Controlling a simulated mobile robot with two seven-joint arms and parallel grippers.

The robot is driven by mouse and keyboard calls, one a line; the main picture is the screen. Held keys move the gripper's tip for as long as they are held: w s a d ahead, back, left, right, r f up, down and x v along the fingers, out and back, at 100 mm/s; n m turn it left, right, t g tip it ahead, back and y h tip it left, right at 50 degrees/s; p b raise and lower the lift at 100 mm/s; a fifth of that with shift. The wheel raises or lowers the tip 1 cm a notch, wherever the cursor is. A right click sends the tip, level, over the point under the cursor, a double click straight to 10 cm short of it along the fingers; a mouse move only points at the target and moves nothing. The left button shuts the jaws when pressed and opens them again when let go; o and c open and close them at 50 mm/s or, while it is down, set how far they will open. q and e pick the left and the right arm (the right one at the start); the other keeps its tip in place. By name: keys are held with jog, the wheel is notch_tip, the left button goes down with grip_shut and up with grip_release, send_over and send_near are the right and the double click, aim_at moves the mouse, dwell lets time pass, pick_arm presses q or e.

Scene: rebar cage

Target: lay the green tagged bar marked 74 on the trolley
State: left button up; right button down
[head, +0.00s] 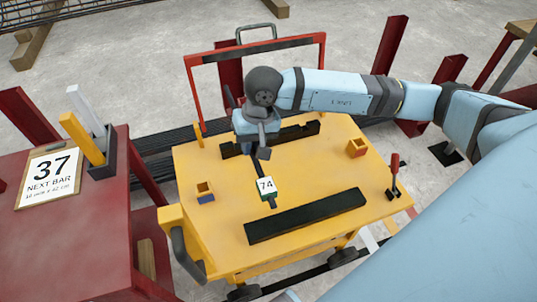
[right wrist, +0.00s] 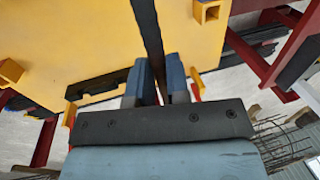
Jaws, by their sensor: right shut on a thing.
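The dark bar (head: 272,202) carries a green-edged white tag (head: 265,187) that reads 74. My right gripper (head: 262,146) is shut on the bar near its far end, over the yellow trolley (head: 320,160). The bar points toward the front, its near end by the front black notched support (head: 305,215). I cannot tell whether it touches the trolley. In the right wrist view the bar (right wrist: 148,30) runs up from between the two fingers (right wrist: 159,85). The tag does not show there. My left gripper is out of view.
A rear black support (head: 300,132) crosses the trolley deck. Small yellow sockets (head: 205,191) and a red-handled lever (head: 394,172) stand up from it. A red frame (head: 190,82) rises behind. The red table (head: 85,225) at left holds a sign reading 37 NEXT BAR (head: 48,177).

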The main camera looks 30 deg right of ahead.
notch_tip(320, 180, down, 17)
jog(key=shift+f+b, duration=0.1)
jog(key=shift+b, duration=0.85)
jog(key=shift+f, duration=0.3)
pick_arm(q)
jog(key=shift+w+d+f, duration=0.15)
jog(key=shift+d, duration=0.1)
pick_arm(e)
jog(key=shift+f, duration=0.15)
jog(key=c, duration=1.1)
grip_release()
